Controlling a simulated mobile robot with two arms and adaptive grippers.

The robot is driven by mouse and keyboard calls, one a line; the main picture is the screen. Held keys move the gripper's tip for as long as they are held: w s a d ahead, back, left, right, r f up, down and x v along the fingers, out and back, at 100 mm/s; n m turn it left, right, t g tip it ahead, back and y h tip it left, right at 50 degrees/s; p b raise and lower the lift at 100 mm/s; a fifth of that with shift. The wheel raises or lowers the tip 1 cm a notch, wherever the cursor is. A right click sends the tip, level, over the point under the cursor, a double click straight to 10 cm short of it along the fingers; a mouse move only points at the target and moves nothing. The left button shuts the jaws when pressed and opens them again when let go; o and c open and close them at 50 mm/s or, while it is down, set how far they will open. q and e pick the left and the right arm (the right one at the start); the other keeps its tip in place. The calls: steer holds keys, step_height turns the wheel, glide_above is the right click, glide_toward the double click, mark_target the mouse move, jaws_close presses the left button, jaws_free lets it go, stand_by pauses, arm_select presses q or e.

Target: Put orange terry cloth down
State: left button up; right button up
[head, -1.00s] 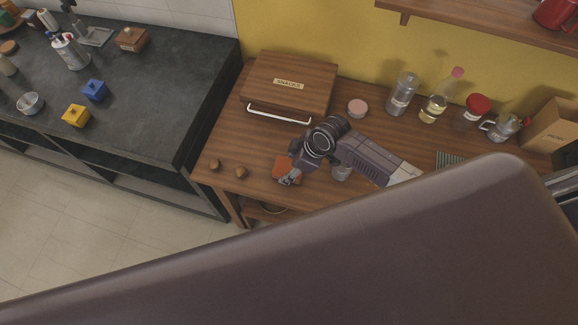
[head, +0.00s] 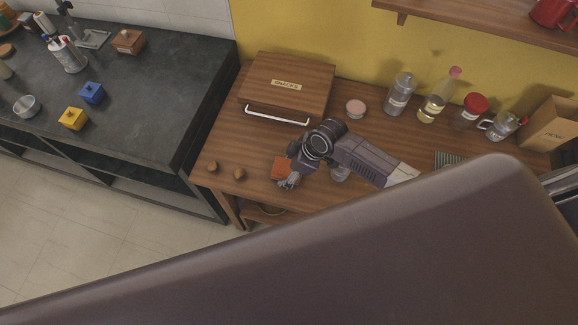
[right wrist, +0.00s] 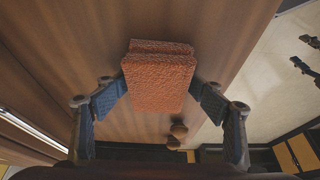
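The orange terry cloth (head: 281,168) is a small folded block at the front left part of the wooden table (head: 222,150). In the right wrist view the cloth (right wrist: 160,82) sits between the fingertips of my right gripper (right wrist: 160,88), with a blue-grey pad against each side edge. My right gripper (head: 289,179) reaches down to it from the right in the head view. Whether the cloth's underside touches the table is hard to tell. My left gripper is not in view.
Two small brown knobs (head: 239,173) stand left of the cloth. A wooden snacks box (head: 288,84) is behind, with a pink-lidded tin (head: 355,106) to its right. Bottles and jars (head: 399,95) line the back. Bare tabletop surrounds the cloth's left side. A dark counter (head: 150,95) stands left.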

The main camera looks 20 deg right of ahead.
steer(key=shift+s+d+r, duration=0.1)
steer(key=shift+r, duration=0.2)
steer(key=v, duration=1.2)
steer(key=shift+r, duration=0.15)
